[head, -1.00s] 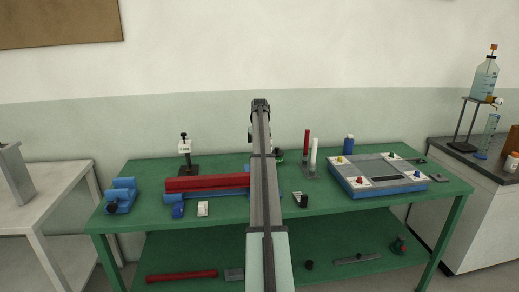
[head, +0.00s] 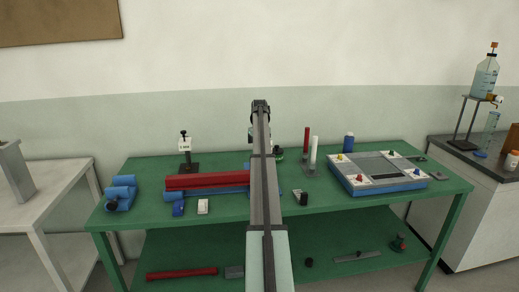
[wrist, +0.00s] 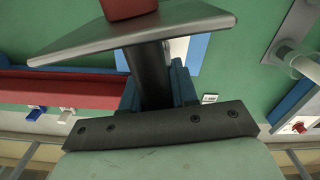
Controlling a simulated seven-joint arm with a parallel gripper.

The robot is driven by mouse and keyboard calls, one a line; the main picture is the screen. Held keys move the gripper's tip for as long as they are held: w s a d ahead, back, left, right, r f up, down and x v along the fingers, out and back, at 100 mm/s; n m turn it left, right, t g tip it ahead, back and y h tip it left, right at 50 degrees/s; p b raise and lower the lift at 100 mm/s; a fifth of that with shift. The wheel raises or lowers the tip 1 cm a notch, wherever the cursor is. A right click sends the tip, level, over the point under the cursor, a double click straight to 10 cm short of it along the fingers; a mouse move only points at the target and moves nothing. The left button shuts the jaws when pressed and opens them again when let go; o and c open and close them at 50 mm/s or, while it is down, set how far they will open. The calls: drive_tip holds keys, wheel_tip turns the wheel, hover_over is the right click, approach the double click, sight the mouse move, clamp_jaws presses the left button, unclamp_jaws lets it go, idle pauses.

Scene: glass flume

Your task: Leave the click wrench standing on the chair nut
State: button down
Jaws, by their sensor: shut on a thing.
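My gripper (wrist: 150,75) shows in the wrist view as a dark column from a bolted bar, with a pale grey plate at its end. A red piece (wrist: 128,8) sits at the plate's far side, cut off by the top edge; it looks like part of the click wrench held in the jaws. The contact between jaws and wrench is hidden. In the head view my gripper (head: 261,104) is at the far end of my outstretched arm, which covers what is in front of it. I cannot make out the chair nut in either view, nor whether the wrench touches it.
Left of my arm, a long red bar (head: 208,181) lies by blue parts, with a gauge on a stand (head: 185,147) behind. To the right stand a white cylinder (head: 314,152), a red cylinder (head: 306,140) and a blue-sided panel (head: 405,187). The green bench front (head: 350,203) is clear there.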

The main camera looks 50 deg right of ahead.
drive_tip(key=shift+f, duration=0.3)
idle(0.5)
drive_tip(key=c, duration=0.8)
unclamp_jaws()
drive_tip(key=shift+f, duration=0.1)
wheel_tip(320, 180, up, 14)
